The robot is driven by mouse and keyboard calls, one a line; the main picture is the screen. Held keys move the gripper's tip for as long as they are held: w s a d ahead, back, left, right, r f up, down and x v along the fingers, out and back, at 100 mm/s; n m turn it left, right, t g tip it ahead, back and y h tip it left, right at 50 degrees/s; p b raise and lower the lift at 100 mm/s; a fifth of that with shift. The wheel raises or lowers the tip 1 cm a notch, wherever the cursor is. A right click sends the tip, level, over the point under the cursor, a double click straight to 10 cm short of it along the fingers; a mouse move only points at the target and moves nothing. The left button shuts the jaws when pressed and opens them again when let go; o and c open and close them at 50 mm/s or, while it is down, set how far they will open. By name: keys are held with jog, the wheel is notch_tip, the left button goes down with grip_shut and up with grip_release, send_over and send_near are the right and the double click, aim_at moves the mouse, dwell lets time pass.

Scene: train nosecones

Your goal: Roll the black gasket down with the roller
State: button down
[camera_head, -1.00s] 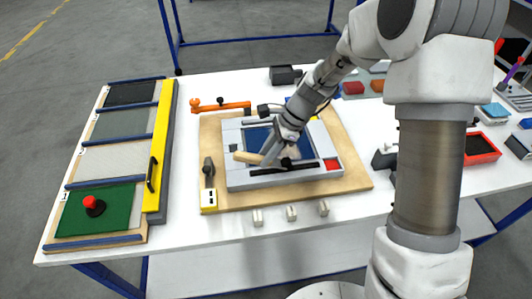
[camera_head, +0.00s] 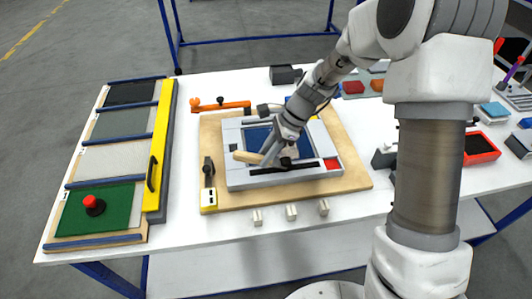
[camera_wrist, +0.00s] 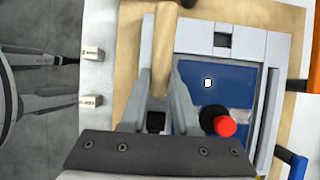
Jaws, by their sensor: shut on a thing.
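My gripper (camera_head: 270,152) is shut on the roller, whose pale wooden handle (camera_head: 247,157) points left, low over the front part of the grey frame. In the wrist view the handle (camera_wrist: 162,45) runs up between the fingers (camera_wrist: 157,98). The black gasket (camera_head: 298,167) shows as a dark strip along the front side of the grey frame (camera_head: 236,180). The roller's working end is hidden by my gripper, so I cannot tell whether it touches the gasket. A dark piece (camera_wrist: 156,122) shows between the fingers in the wrist view.
The frame surrounds a blue panel (camera_wrist: 240,82) and lies on a wooden board (camera_head: 355,181). A red knob (camera_wrist: 225,126) stands close beside my gripper. An orange clamp (camera_head: 222,105) is behind. Several small pale blocks (camera_head: 291,212) line the front. A yellow-edged rack (camera_head: 160,150) stands left.

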jog(key=shift+d, duration=0.25)
jog(key=shift+w+d+r, duration=0.1)
jog(key=shift+w+d, duration=0.15)
jog(key=shift+d, duration=0.45)
jog(key=shift+p, duration=0.3)
jog(key=shift+d, duration=0.1)
dwell(0.9)
jog(key=shift+d, duration=0.15)
dwell(0.4)
jog(key=shift+w+d, duration=0.25)
jog(key=shift+d, duration=0.55)
jog(key=shift+p, duration=0.3)
dwell(0.9)
